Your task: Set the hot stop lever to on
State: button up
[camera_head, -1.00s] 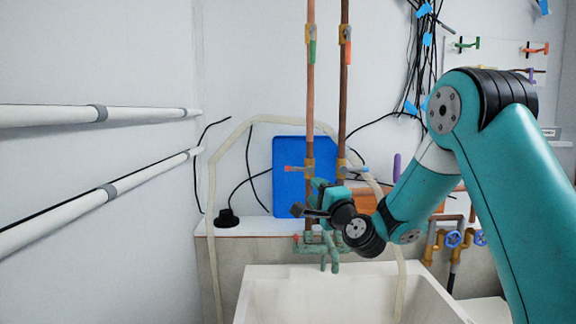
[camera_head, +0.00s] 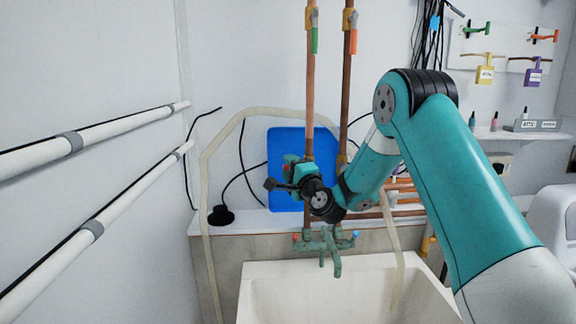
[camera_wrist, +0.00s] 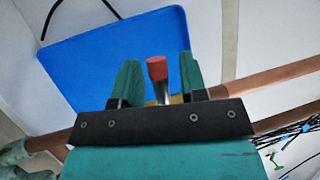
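A red-tipped lever (camera_wrist: 157,68) shows in the wrist view, standing between my two fingers. I take it to be the hot stop lever on the left copper pipe (camera_head: 310,100). A bit of brass valve shows behind it. My gripper (camera_wrist: 158,80) is open around the lever, with a visible gap on each side. In the head view my gripper (camera_head: 282,174) is in front of the lower part of the left pipe, and it and my wrist hide the lever there.
A blue board (camera_head: 270,150) stands behind the pipes. A green tap (camera_head: 328,242) with red and blue handles hangs below over a white sink (camera_head: 345,280). Higher levers, green (camera_head: 314,40) and orange (camera_head: 353,42), sit on the pipes. White rails (camera_head: 95,130) run along the left wall.

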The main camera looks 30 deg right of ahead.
grip_shut()
jog(key=m, duration=0.1)
jog(key=r+m+h, duration=0.1)
jog(key=m, duration=0.1)
jog(key=m+t+p, duration=0.1)
jog(key=shift+s+d+r+h, duration=0.1)
jog(key=shift+d+r+h, duration=0.1)
jog(key=shift+r+h, duration=0.1)
jog(key=shift+s+d+r+m+t+h+p, duration=0.15)
jog(key=shift+r+m+h+p, duration=0.3)
jog(key=shift+m, duration=0.6)
jog(key=shift+d+m+t+h+p, duration=0.1)
jog(key=shift+d+m+t+h, duration=0.1)
jog(key=shift+m+h, duration=0.6)
jog(key=shift+s+d+r+m+t+h+p, duration=0.15)
jog(key=shift+r+m+h+p, duration=0.15)
jog(key=shift+m, duration=0.95)
jog(key=shift+w+h, duration=0.1)
jog(key=shift+h, duration=0.15)
grip_release()
